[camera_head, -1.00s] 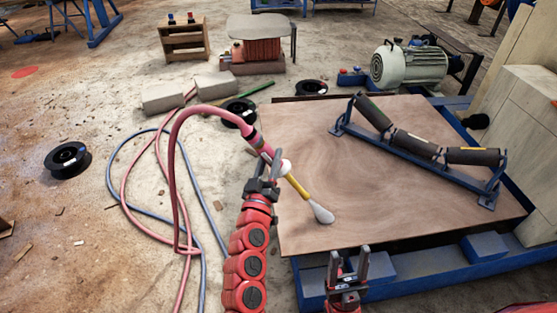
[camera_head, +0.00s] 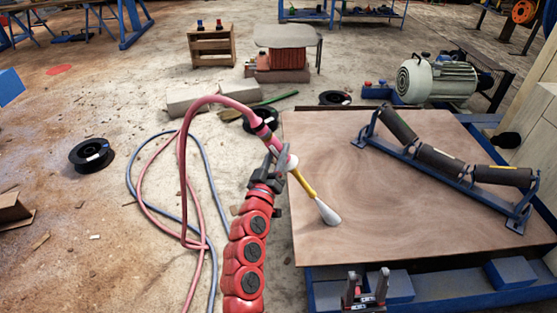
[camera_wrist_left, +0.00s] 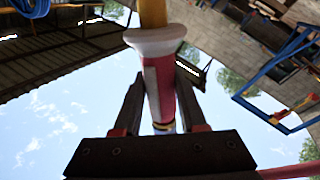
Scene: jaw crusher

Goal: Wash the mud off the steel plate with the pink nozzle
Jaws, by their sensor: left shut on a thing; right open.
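The steel plate (camera_head: 400,225) lies flat on a blue frame, its top covered in brown mud with faint curved streaks. My left gripper (camera_head: 275,165) is shut on the pink nozzle (camera_head: 301,182), over the plate's left edge. The nozzle has a pink handle, white collar, yellow tube and pale flared tip, which points down right over the plate. I cannot tell its height, and no water shows. In the left wrist view the jaws (camera_wrist_left: 157,110) clasp the handle (camera_wrist_left: 158,85). My right gripper (camera_head: 366,287) is open and empty at the plate's front edge.
A roller bracket (camera_head: 445,165) with dark rollers stands on the plate's right part. A pink hose (camera_head: 183,165) arches from the nozzle to the floor, beside a blue hose (camera_head: 134,185). A motor (camera_head: 437,78) stands behind the plate. Black spools (camera_head: 91,155) lie on the floor.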

